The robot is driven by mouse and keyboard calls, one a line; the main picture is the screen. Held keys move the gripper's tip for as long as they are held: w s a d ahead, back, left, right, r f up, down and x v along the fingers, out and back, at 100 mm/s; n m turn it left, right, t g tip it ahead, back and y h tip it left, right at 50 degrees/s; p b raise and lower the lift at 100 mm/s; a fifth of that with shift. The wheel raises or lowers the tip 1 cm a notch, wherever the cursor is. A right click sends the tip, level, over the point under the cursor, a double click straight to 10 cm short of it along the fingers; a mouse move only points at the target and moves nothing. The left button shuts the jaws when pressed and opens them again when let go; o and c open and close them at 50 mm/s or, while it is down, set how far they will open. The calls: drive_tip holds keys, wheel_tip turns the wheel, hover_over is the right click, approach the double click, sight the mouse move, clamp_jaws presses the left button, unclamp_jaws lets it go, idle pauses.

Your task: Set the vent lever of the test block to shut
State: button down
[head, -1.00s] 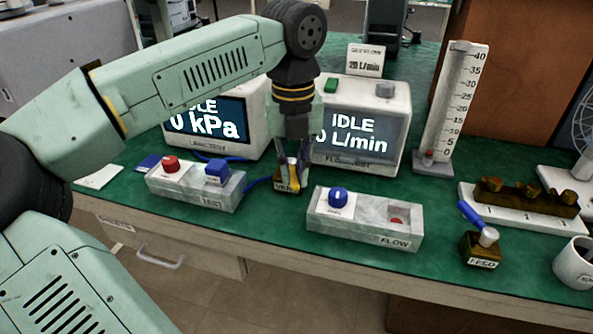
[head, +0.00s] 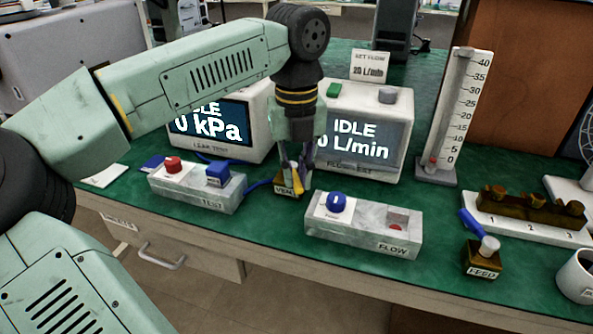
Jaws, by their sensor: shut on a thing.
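The small brass vent block (head: 283,190), with a white label on its front, stands on the green bench mat between the grey TEST block (head: 198,190) and the grey FLOW block (head: 364,226). My gripper (head: 297,176) points straight down over the vent block, its fingers close around the vent lever. It is shut on the lever, which is mostly hidden by the fingers; its exact angle cannot be told. The TEST block carries a red knob (head: 172,164) and a blue port piece (head: 217,174). A blue tube runs from its right end toward the vent block.
The leak tester (head: 222,122) reads IDLE, 0 kPa; the flow tester (head: 360,128) reads IDLE, 0 L/min. Both stand close behind my gripper. A flow tube with a scale (head: 461,115), a FEED valve (head: 482,258) with blue lever and a numbered rack (head: 522,212) are at right.

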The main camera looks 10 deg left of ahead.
sight(297, 179)
drive_tip(key=c, duration=1.6)
unclamp_jaws()
drive_tip(key=shift+r, duration=0.1)
wheel_tip(297, 179, up, 12)
